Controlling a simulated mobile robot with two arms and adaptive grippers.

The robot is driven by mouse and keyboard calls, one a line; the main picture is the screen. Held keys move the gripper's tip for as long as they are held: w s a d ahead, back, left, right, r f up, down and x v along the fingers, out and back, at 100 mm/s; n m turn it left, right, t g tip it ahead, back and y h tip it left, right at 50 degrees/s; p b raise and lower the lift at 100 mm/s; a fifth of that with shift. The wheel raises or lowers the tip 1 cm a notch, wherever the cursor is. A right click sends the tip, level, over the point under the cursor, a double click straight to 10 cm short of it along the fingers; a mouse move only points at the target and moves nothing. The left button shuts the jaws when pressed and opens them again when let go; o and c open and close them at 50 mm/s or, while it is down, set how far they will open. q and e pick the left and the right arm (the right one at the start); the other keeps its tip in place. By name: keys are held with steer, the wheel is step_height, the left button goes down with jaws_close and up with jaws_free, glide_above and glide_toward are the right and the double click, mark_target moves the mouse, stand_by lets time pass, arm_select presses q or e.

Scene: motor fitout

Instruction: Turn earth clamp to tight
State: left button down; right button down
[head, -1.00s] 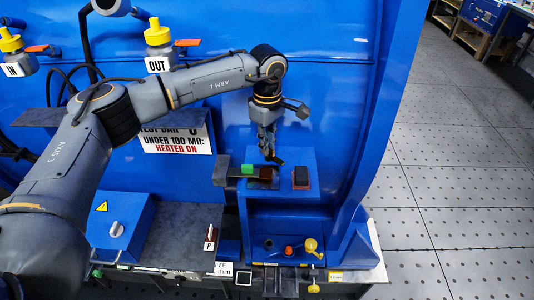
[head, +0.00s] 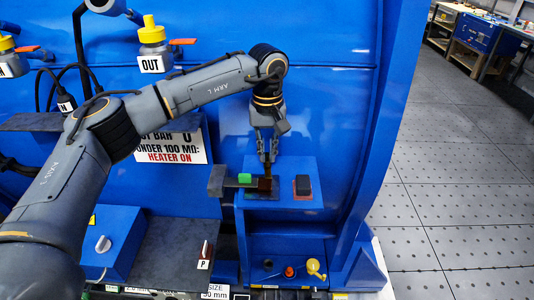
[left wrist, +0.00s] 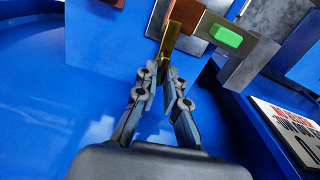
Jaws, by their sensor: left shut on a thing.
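The earth clamp is on the blue stand's top, with a grey bar (head: 217,180), a green block (head: 244,178) and a dark brown block (head: 264,184). A narrow brass piece (head: 267,168) stands up at its right end. My left gripper (head: 266,158) comes down from above and is shut on this brass piece. In the left wrist view, the fingertips (left wrist: 166,72) close around the end of the brass piece (left wrist: 171,38), and the green block (left wrist: 226,36) shows beside it. The fingers partly hide the brass piece's grip area. My right gripper is not in view.
A black block on a reddish base (head: 302,186) stands just right of the clamp. A blue box with a grey knob (head: 103,244) and a part labelled P (head: 205,254) are lower left. The blue wall (head: 330,90) rises close behind; open floor (head: 460,210) lies right.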

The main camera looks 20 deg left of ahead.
mark_target(268, 156)
arm_select(q)
steer(key=shift+r+m, duration=0.1)
steer(key=shift+m, duration=0.4)
steer(key=c, duration=1.4)
jaws_free()
step_height(268, 156, up, 12)
